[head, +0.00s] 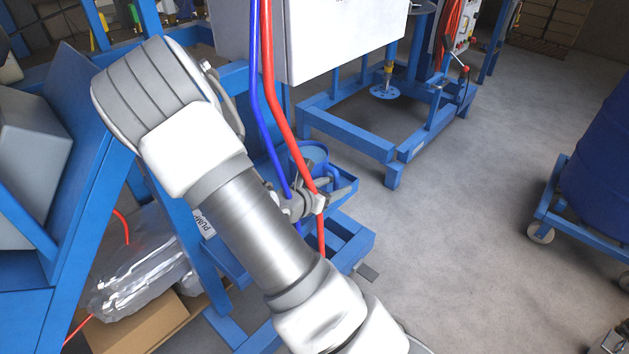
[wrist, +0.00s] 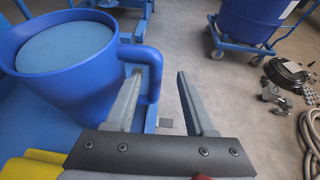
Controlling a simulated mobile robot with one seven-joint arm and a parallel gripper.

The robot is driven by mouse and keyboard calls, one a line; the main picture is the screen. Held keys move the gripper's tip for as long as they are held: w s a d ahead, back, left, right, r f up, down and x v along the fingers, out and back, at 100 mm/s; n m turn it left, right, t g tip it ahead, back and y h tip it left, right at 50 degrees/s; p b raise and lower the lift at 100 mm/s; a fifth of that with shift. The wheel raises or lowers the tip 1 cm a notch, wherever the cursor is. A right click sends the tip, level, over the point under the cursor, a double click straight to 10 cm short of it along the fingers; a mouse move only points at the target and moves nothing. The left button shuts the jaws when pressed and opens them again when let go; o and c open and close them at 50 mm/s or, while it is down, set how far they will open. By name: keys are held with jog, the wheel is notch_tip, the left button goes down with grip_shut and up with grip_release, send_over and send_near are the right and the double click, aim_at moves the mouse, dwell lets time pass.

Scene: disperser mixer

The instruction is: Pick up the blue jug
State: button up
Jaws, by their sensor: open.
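The blue jug (wrist: 75,80) fills the left of the wrist view, upright, with its open top and paler blue inside showing. Its handle (wrist: 154,75) sticks out to the right. My gripper (wrist: 160,72) is open and empty. The left finger overlaps the handle's opening in the picture, and the handle's outer bar appears between the two fingers. I cannot tell if a finger touches it. In the head view the jug (head: 309,152) stands on a blue frame, partly hidden by my gripper (head: 325,190) and the hoses.
A blue hose (head: 254,80) and a red hose (head: 270,90) hang close by my gripper. A white cabinet (head: 330,35) stands above and behind. A blue drum (head: 605,150) on a wheeled cart is at the right. The floor between is clear.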

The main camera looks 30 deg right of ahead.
jog(key=b+x, duration=0.2)
jog(key=x, duration=0.3)
jog(key=shift+w+a+f, duration=0.15)
jog(key=shift+w, duration=0.05)
grip_shut()
